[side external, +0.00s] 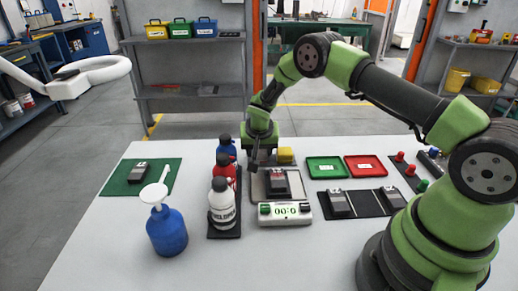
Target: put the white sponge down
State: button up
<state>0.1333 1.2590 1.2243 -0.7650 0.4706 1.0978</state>
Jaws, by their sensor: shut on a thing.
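I cannot pick out a white sponge anywhere in this view. The yellow block is at the right side of the gripper, and I cannot tell whether they touch. A dark device with a red part (277,183) lies on the plate, behind a white display unit (285,213).
Bottles, one of them white (222,204), stand left of the plate. A blue pump bottle (167,231) is at front left, near a green mat (118,189). Green (326,168) and red (365,168) trays lie right. The front table (270,265) is clear.

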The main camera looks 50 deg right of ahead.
jog(key=shift+f, duration=0.15)
jog(key=shift+f, duration=0.4)
jog(key=o, duration=0.6)
jog(key=shift+c, duration=0.2)
jog(key=shift+d, duration=0.1)
